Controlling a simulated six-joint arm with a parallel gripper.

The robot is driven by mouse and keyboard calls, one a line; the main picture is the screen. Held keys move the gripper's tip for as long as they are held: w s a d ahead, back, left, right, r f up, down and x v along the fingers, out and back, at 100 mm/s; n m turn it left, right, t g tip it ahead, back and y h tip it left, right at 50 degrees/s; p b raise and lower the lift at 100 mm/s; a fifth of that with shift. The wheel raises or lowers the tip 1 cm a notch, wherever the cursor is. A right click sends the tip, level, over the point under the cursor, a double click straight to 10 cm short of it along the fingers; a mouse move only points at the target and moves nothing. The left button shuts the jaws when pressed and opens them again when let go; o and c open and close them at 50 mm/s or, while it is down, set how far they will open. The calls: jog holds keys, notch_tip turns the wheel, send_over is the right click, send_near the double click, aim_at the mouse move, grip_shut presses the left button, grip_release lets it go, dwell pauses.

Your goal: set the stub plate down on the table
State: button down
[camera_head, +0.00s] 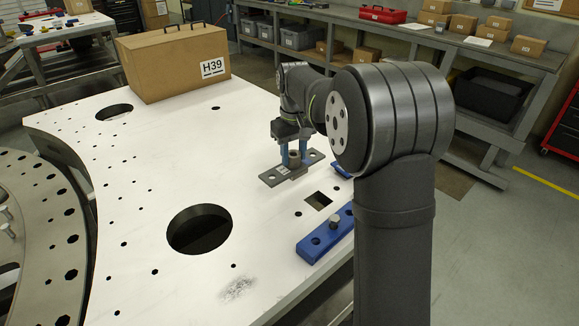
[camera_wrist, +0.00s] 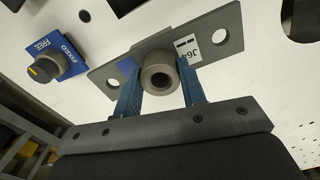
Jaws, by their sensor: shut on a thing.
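The stub plate (camera_head: 292,168) is a grey flat bar with a hole near each end and a round hollow stub in its middle. In the wrist view the stub plate (camera_wrist: 218,32) carries a white label, partly hidden, that reads "J64". My gripper (camera_head: 293,155) has blue fingers, and in the wrist view my gripper (camera_wrist: 160,85) is shut on the stub, one finger on each side. The plate is over the white table (camera_head: 150,180). I cannot tell whether it touches the surface.
A blue block with a bolt (camera_head: 326,233) lies near the right edge, beside a square hole (camera_head: 318,201). A large round hole (camera_head: 200,229) opens to the left. A cardboard box (camera_head: 174,65) marked H39 stands at the back. A blue "FIXED FREE" knob plate (camera_wrist: 57,58) is near the stub plate.

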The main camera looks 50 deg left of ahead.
aim_at(289, 167)
jog(key=shift+s+a+f, duration=0.3)
jog(key=shift+a+f, duration=0.1)
jog(key=shift+a, duration=0.1)
jog(key=shift+f, duration=1.95)
jog(key=c, duration=0.9)
grip_release()
jog(key=shift+f, duration=0.2)
jog(key=shift+r, duration=0.15)
notch_tip(289, 167, up, 12)
jog(key=shift+r, duration=0.1)
jog(key=shift+f, duration=4.45)
